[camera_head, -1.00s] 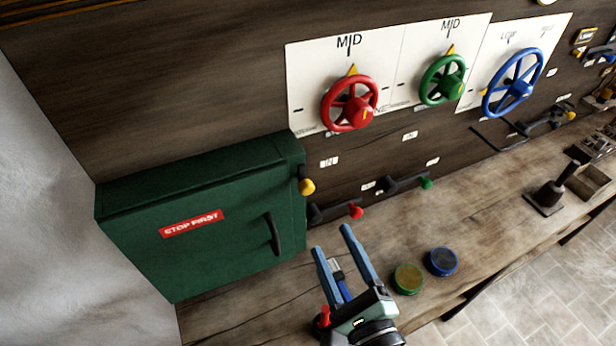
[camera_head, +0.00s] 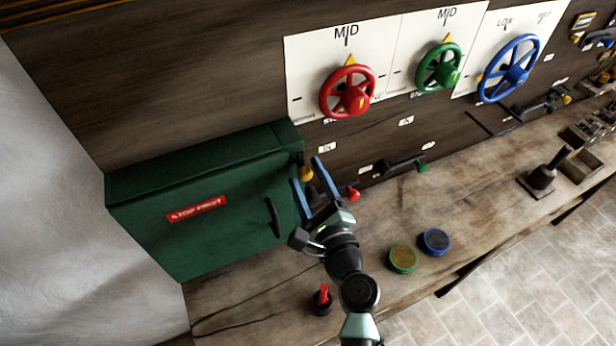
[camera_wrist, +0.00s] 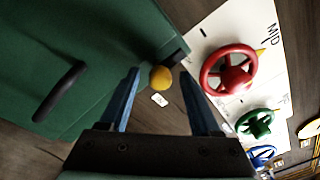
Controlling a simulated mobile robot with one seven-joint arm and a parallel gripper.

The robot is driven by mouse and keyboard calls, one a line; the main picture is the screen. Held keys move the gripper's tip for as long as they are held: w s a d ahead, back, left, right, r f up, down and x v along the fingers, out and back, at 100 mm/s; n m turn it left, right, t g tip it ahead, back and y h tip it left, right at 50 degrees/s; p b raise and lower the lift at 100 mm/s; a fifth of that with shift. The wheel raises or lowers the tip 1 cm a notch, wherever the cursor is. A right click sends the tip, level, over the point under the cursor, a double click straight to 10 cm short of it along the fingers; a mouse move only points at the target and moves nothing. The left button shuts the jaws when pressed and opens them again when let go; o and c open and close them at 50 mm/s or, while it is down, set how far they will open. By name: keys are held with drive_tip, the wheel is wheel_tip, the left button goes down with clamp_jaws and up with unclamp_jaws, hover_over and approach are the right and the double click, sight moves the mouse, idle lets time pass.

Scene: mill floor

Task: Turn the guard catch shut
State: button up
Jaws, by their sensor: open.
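The guard is a green box (camera_head: 150,235) with a red "STOP FIRST" label and a dark handle (camera_head: 273,217), its door looking closed. The catch shows as a yellow knob (camera_head: 305,173) at the box's right edge. My gripper (camera_head: 310,175) is open beside that knob in the head view. In the wrist view the yellow knob (camera_wrist: 161,77) lies between and just beyond my two blue fingers (camera_wrist: 160,85). I cannot tell whether the fingers touch it. The catch's arm behind the knob is mostly hidden.
Red (camera_head: 347,91), green (camera_head: 438,67) and blue (camera_head: 510,69) handwheels are on the wall panel. A red-knobbed lever (camera_head: 352,194) is close right of my gripper. Green (camera_head: 403,258) and blue (camera_head: 434,241) buttons and a red switch (camera_head: 322,298) are on the bench.

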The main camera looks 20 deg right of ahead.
clamp_jaws()
drive_tip(key=shift+f+n+b, duration=0.15)
drive_tip(key=shift+n+b, duration=0.25)
drive_tip(key=shift+b, duration=0.15)
drive_tip(key=n+b, duration=0.3)
drive_tip(key=shift+f+b, duration=0.15)
drive_tip(key=shift+b, duration=0.25)
drive_tip(key=n+b, duration=0.6)
drive_tip(key=b, duration=0.2)
drive_tip(key=shift+f+n+t, duration=0.1)
drive_tip(key=shift+n+t, duration=0.2)
drive_tip(key=shift+t, duration=0.1)
drive_tip(key=n+y+b, duration=0.1)
drive_tip(key=n+b, duration=0.3)
drive_tip(key=b, duration=0.1)
drive_tip(key=shift+d+n, duration=0.1)
drive_tip(key=shift+n, duration=0.3)
drive_tip(key=n+b, duration=0.3)
drive_tip(key=shift+r+n+y+b, duration=0.25)
drive_tip(key=shift+n+y+b, duration=0.05)
drive_tip(key=shift+b, duration=0.1)
drive_tip(key=shift+r+n, duration=0.1)
drive_tip(key=shift+n, duration=0.2)
